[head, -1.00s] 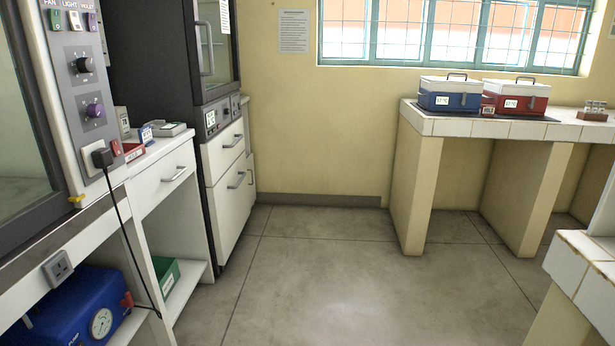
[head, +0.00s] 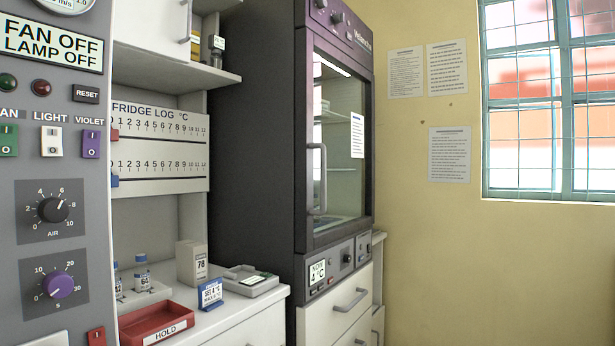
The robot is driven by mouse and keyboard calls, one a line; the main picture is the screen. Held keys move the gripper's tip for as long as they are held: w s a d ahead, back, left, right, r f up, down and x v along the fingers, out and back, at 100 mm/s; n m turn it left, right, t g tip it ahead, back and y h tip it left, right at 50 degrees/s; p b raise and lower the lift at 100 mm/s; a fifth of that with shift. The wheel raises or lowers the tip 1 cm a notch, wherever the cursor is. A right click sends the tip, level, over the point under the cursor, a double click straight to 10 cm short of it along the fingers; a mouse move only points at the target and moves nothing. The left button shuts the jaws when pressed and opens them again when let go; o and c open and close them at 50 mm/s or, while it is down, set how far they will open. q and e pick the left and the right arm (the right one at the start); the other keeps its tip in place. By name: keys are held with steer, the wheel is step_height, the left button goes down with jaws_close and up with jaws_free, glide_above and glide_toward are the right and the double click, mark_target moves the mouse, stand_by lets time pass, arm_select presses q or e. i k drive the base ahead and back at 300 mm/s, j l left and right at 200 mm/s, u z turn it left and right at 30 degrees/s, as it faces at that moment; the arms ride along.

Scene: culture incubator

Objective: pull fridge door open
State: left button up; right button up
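The fridge (head: 255,130) is a tall dark cabinet in the middle of the head view. Its glass door (head: 343,190) looks shut, with a dark frame and a white paper sheet on the glass. A grey vertical handle (head: 318,178) is on the door's left side. Shelves show dimly through the glass. A small display (head: 317,271) below the door reads 4 °C. Neither of my grippers is in view.
Left of the fridge is a white counter with a red HOLD tray (head: 157,325), small bottles (head: 142,272), a blue sign (head: 211,293) and a grey device (head: 250,280). A control panel (head: 55,200) stands at the near left. White drawers (head: 340,310) are below the fridge door.

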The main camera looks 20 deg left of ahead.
mark_target(309, 44)
steer(key=i+l+u, duration=0.35)
steer(key=i, duration=0.15)
steer(key=i+l+u, duration=0.4)
steer(key=i+l, duration=0.15)
steer(key=l, duration=0.25)
steer(key=i+l+u, duration=0.15)
steer(key=l, duration=0.2)
steer(key=i+l, duration=0.15)
steer(key=l, duration=0.25)
steer(key=u, duration=0.05)
